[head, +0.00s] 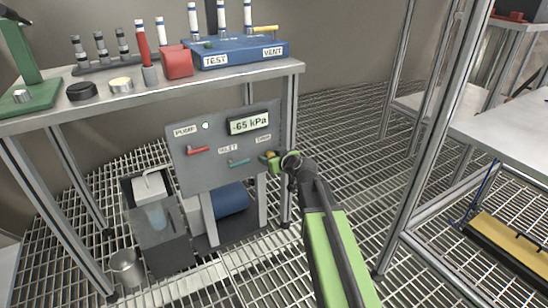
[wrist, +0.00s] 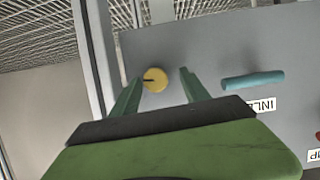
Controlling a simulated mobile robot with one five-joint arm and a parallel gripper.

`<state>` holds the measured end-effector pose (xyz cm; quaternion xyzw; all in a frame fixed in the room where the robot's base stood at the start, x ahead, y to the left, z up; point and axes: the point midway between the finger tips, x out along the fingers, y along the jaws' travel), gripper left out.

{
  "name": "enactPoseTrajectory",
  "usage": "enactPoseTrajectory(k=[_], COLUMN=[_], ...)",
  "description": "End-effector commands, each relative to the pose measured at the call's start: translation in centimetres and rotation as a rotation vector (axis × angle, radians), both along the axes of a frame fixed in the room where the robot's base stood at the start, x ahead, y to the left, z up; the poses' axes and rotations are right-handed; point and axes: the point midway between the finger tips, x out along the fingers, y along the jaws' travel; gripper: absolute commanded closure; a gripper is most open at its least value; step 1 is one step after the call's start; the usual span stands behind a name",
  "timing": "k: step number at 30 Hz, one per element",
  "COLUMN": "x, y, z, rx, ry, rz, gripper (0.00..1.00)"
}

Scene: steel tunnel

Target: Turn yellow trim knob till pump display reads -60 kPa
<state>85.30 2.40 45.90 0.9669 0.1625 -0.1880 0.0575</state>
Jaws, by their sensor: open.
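The pump display (head: 249,123) on the grey panel (head: 205,172) reads -65 kPa. The yellow trim knob (wrist: 155,79) is a round disc with a dark pointer mark, on the panel under the TRIM label. In the head view only a little of the knob shows behind my gripper (head: 273,158). In the wrist view my gripper (wrist: 157,90) is open, with one green finger on each side of the knob in the picture. The knob appears nearer the left finger. I cannot tell whether either finger touches it.
A teal inlet handle (head: 238,162) and a red pump handle (head: 198,150) sit on the same panel, left of my gripper. A bench (head: 185,84) with a blue TEST/VENT block (head: 240,52) stands above. A metal post (head: 400,140) rises at right.

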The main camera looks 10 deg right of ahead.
Motion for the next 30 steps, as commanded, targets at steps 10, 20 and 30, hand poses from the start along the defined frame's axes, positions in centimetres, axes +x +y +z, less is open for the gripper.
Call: enactPoseTrajectory(k=[10,20,30], x=[0.1,0.1,0.2], y=[-1.4,-2.0,-2.4], z=[0.0,-0.1,-0.2], rx=[0.0,0.001,0.214], ry=[0.0,0.001,0.076], rz=[-0.017,-0.022,-0.024], gripper=[0.54,0.97,1.0])
